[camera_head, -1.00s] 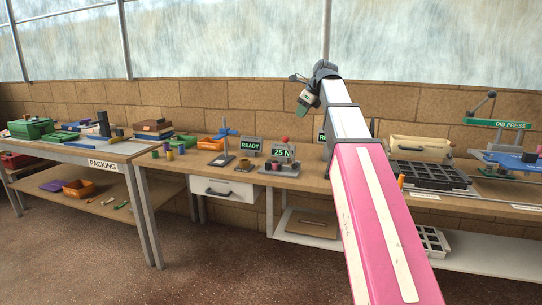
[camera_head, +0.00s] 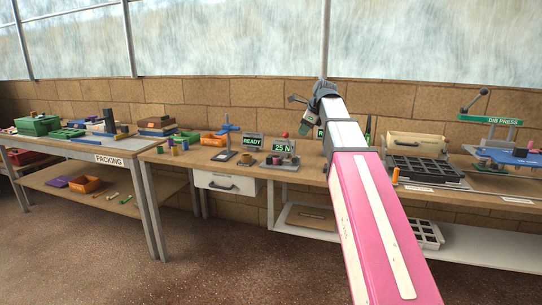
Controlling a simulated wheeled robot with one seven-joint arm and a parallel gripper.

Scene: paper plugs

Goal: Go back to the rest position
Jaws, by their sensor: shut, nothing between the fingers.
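My gripper (camera_head: 297,99) is at the far end of my pink and white arm, raised above the middle of the workbench (camera_head: 235,168). It is small in view and points to the left. Its fingers look shut, with nothing held between them. It is apart from the bench and everything on it. My arm stretches from the bottom right up to the centre and hides part of the bench behind it.
A black gridded tray (camera_head: 425,170) and the dib press (camera_head: 490,120) stand right of my arm. Left of it are the READY sign (camera_head: 253,141), the 25 N gauge (camera_head: 284,147) and a blue-topped stand (camera_head: 227,140). The packing table (camera_head: 70,145) is at left. The floor (camera_head: 210,265) in front is clear.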

